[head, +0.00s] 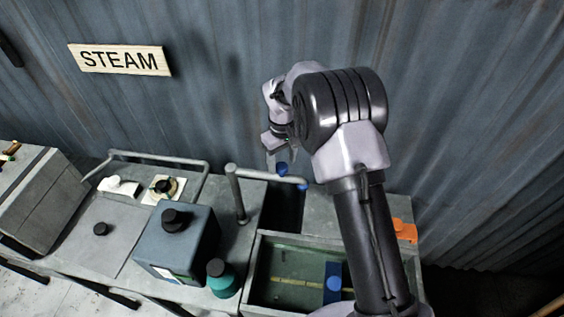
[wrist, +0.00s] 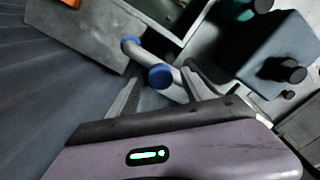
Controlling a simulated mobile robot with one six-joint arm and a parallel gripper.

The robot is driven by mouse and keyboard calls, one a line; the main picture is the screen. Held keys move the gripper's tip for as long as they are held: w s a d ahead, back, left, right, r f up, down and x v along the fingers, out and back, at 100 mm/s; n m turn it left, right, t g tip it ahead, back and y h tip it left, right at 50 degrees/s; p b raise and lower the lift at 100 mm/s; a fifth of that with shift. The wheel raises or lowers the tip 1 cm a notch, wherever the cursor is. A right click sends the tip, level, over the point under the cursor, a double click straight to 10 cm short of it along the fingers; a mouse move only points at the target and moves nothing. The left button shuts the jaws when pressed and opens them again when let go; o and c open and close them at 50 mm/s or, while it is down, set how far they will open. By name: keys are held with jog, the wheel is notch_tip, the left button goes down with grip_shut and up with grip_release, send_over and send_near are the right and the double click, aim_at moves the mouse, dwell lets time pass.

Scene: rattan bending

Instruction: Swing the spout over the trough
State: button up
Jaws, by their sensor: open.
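The spout (head: 260,177) is a grey pipe reaching right from an upright post (head: 237,200), with a blue tip (head: 303,187). A blue knob (head: 282,169) stands on its arm. The spout lies over a dark gap behind the trough (head: 250,262), not above the trough. My gripper (head: 276,160) is open at the knob. In the wrist view, the knob (wrist: 160,76) shows between my spread fingers (wrist: 160,95), with the blue tip (wrist: 130,43) beyond it. I cannot tell whether the fingers touch the knob. My arm hides the trough's right part.
A blue-grey box (head: 180,245) with a black cap and a teal bottle (head: 221,278) stand left of the trough. A blue object (head: 333,283) is inside the trough. An orange item (head: 404,230) lies at right. The corrugated wall (head: 220,80) rises close behind.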

jog(key=shift+a+f, duration=0.1)
jog(key=shift+f, duration=0.65)
grip_shut()
dwell(0.9)
